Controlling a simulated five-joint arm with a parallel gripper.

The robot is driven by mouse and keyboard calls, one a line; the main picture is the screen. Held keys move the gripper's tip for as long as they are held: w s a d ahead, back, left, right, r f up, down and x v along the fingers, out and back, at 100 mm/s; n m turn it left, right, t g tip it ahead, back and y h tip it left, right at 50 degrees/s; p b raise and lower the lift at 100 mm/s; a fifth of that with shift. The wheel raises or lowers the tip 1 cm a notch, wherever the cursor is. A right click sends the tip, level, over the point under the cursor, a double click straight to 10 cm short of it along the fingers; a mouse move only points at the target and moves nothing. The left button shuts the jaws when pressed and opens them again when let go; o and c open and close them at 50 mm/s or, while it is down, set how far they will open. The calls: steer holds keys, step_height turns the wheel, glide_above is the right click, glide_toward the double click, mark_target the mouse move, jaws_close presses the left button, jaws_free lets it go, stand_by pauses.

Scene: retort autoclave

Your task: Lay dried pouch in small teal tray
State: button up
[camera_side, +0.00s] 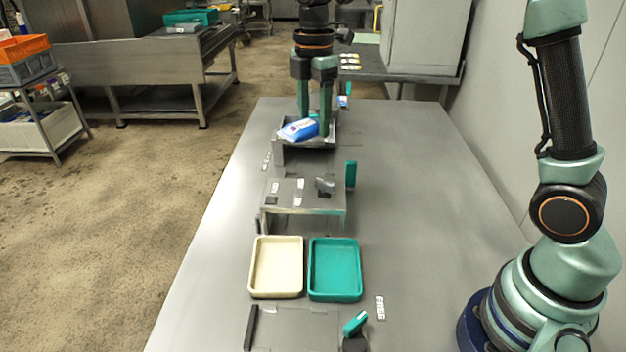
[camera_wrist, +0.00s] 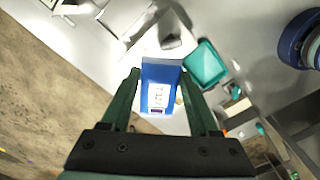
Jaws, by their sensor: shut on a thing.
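My gripper (camera_side: 315,118) is shut on a blue pouch with a white label (camera_side: 299,130). The pouch is tilted at the fingertips, over a grey open-topped holder (camera_side: 306,143) in the side view. I cannot tell whether it touches the holder. In the wrist view the pouch (camera_wrist: 160,85) sits between the green fingers of my gripper (camera_wrist: 160,85), its printed label facing the camera. The small teal tray (camera_side: 335,270) is empty on the near part of the table, well away from the pouch. A teal tray also shows in the wrist view (camera_wrist: 205,64).
A cream tray (camera_side: 276,267) sits empty just left of the teal tray. A low metal stand (camera_side: 303,198) with small labels lies between the holder and the trays. A teal-handled fixture (camera_side: 355,324) is at the near edge. The table's right side is mostly clear.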

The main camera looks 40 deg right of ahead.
mark_target(334, 262)
steer(key=s+a+f+n, duration=0.1)
steer(key=s+a+n, duration=0.2)
steer(key=s+n, duration=0.25)
steer(key=s+a+f+n, duration=0.2)
steer(key=s+a+n, duration=0.15)
steer(key=s, duration=0.35)
steer(key=shift+n, duration=0.3)
steer(key=f, duration=1.2)
steer(key=d+f, duration=0.1)
steer(key=f, duration=0.6)
steer(key=shift+f, duration=0.15)
steer(key=o, duration=1.1)
steer(key=shift+w, duration=0.1)
